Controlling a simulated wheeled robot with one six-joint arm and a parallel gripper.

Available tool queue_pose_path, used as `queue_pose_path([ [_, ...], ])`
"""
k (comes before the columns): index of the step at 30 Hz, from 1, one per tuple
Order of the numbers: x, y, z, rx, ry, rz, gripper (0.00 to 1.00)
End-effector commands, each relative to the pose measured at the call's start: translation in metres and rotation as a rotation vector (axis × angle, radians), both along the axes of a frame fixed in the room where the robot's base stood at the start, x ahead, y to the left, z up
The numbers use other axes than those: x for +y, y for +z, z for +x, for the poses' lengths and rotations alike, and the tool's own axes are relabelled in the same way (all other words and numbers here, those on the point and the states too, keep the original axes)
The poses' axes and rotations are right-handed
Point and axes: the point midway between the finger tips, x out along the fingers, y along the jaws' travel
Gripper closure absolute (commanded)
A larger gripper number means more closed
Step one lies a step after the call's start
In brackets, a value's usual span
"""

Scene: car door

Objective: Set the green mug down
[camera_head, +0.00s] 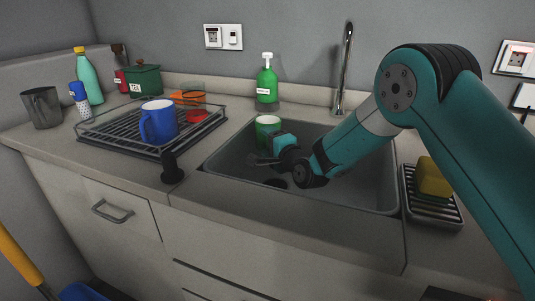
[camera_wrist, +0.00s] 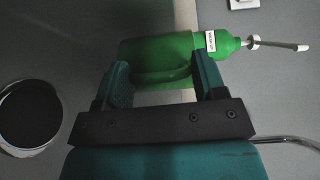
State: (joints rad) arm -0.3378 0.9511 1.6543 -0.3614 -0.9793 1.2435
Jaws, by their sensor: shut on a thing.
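The green mug (camera_head: 268,124) is upright at the back left of the sink, with a pale inside showing at its top. My gripper (camera_head: 281,144) is shut on it from the front right. In the wrist view the mug (camera_wrist: 153,58) shows as a green shape between the two fingers of my gripper (camera_wrist: 162,75). The fingers hide part of the mug's side. I cannot tell whether its base touches anything.
The sink (camera_head: 235,151) lies under my arm. Left is a dish rack (camera_head: 105,139) with a blue mug (camera_head: 158,122). Right is a yellow sponge (camera_head: 434,177) on a ridged holder (camera_head: 432,208).

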Motion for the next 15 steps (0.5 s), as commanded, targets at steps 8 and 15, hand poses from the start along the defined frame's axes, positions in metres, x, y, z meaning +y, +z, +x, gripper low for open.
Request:
queue_pose_path([
  [8, 0.001, -0.013, 0.0, -0.002, 0.001, 0.001, 0.9],
  [15, 0.002, -0.038, 0.0, 0.0, 0.003, 0.001, 0.9],
])
